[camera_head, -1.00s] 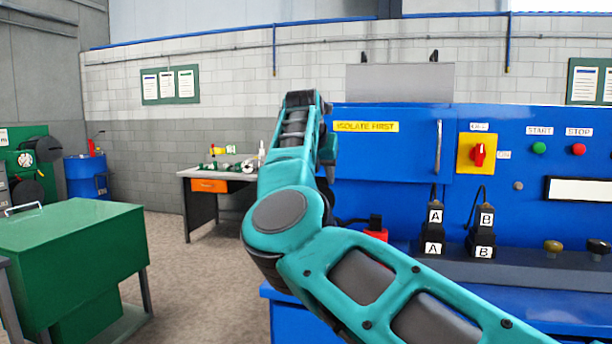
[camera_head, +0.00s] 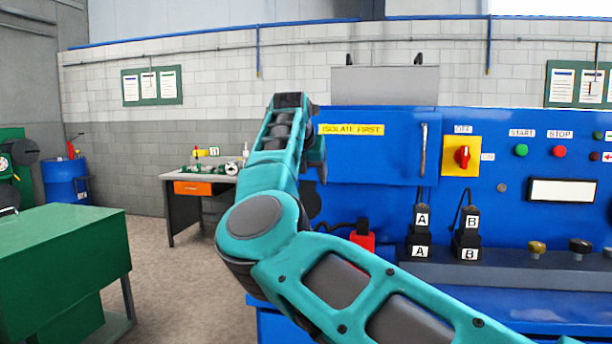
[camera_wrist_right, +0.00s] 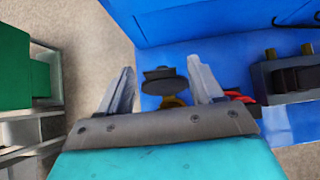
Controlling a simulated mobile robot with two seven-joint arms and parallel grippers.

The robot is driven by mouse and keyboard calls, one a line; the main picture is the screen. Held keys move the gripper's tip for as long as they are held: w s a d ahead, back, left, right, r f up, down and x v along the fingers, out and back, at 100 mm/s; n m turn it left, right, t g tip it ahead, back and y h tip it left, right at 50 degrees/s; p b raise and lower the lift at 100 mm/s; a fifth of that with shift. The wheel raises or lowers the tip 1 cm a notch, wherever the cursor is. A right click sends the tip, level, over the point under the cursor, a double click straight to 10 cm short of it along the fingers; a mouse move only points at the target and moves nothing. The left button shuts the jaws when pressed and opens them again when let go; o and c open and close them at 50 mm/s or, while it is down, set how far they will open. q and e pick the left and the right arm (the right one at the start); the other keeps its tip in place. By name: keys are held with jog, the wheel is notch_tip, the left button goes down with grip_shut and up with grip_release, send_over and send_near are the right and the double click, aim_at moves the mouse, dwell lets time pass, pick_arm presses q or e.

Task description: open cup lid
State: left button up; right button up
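In the right wrist view my right gripper (camera_wrist_right: 161,68) is open, with its two pale grey fingers spread apart and nothing held between them. Beyond the gap between the fingers is a dark, flat round piece (camera_wrist_right: 160,75) above a small brass-coloured part (camera_wrist_right: 172,101), on or over the blue bench surface. This may be the lidded cup, but it is too small and blurred to be sure. In the head view my teal right arm crosses in front of the blue bench, and its fingers are hidden. My left gripper is not in view.
A blue control panel (camera_head: 585,220) carries a red-and-yellow isolator switch (camera_head: 462,157), buttons and black plugs (camera_head: 420,230). A red block (camera_head: 362,240) lies behind my arm. A green cabinet (camera_head: 60,255) stands at left, with open floor (camera_head: 180,280) between.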

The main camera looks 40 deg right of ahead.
jog(key=shift+f, duration=0.1)
jog(key=shift+a, duration=0.2)
jog(key=b+v, duration=0.1)
jog(key=v, duration=1.1)
jog(key=shift+s+r, duration=0.15)
jog(key=shift+r, duration=0.25)
